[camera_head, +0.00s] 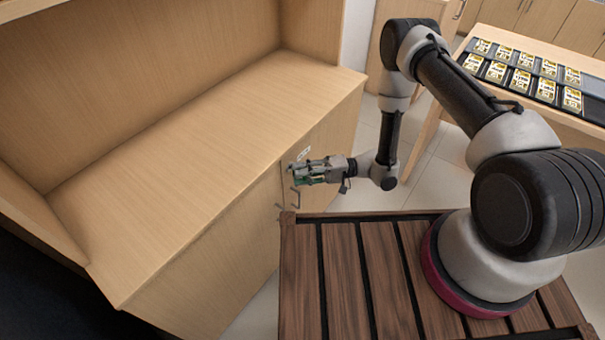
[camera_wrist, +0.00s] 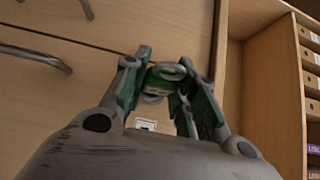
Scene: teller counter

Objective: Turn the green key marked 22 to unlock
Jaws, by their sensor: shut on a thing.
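The green key (camera_wrist: 157,86) shows in the wrist view between my fingers, with grey rounded parts above and below its green body. Its number cannot be read. My gripper (camera_wrist: 166,66) is shut on it, one green-padded finger on each side. In the head view my gripper (camera_head: 305,172) is at the front face of the wooden counter (camera_head: 190,165), just below its top edge. The key cannot be made out clearly there. The lock is hidden, so I cannot tell how far the key has turned.
A small white label (camera_wrist: 146,124) is on the counter front near my fingers. A grey bar handle (camera_wrist: 38,56) sticks out of the front nearby. An open shelf with binders (camera_wrist: 310,60) is at the right. A table with yellow-and-white cards (camera_head: 520,80) stands behind my arm.

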